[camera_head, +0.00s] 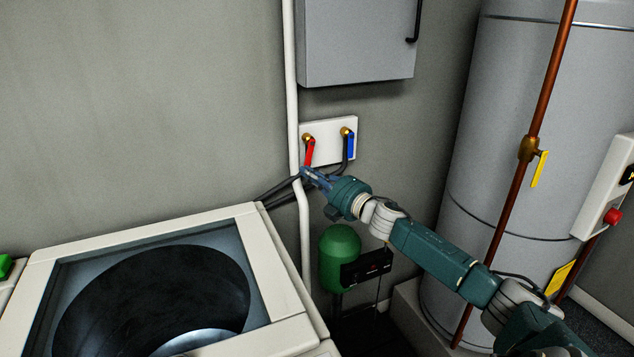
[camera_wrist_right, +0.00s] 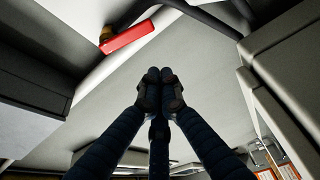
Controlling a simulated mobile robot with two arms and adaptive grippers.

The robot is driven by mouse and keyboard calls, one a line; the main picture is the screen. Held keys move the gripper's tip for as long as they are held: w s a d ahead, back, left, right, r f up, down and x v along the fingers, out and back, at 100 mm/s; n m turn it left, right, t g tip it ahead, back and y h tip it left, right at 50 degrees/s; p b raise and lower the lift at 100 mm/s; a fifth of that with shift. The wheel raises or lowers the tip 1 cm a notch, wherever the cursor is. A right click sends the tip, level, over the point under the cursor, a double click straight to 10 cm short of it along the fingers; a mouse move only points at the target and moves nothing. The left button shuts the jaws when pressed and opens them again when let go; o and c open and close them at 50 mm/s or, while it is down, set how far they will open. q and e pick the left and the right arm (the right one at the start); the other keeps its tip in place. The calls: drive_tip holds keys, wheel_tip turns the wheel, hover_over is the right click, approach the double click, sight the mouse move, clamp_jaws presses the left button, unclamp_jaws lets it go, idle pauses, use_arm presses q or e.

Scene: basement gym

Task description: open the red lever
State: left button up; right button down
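The red lever (camera_head: 309,152) hangs down from a brass valve on the left of a white wall plate (camera_head: 328,128). A blue lever (camera_head: 350,145) hangs beside it on the right. My right gripper (camera_head: 306,174) is just below the red lever's lower end. In the right wrist view the red lever (camera_wrist_right: 128,38) shows at the upper left, apart from the fingers. The right gripper's fingertips (camera_wrist_right: 159,77) are together with nothing seen between them. My left gripper is not in view.
A top-loading washer (camera_head: 150,235) fills the lower left. Dark hoses (camera_head: 280,187) and a white pipe (camera_head: 292,80) run close by the gripper. A grey cabinet (camera_head: 355,40) hangs above, a green tank (camera_head: 338,255) is below, and a large grey boiler (camera_head: 500,130) stands right.

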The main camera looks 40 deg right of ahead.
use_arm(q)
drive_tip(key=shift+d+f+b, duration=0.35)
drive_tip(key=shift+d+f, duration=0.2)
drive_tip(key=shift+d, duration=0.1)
use_arm(e)
drive_tip(key=s, duration=0.3)
drive_tip(key=shift+s+a, duration=0.2)
drive_tip(key=shift+s, duration=0.15)
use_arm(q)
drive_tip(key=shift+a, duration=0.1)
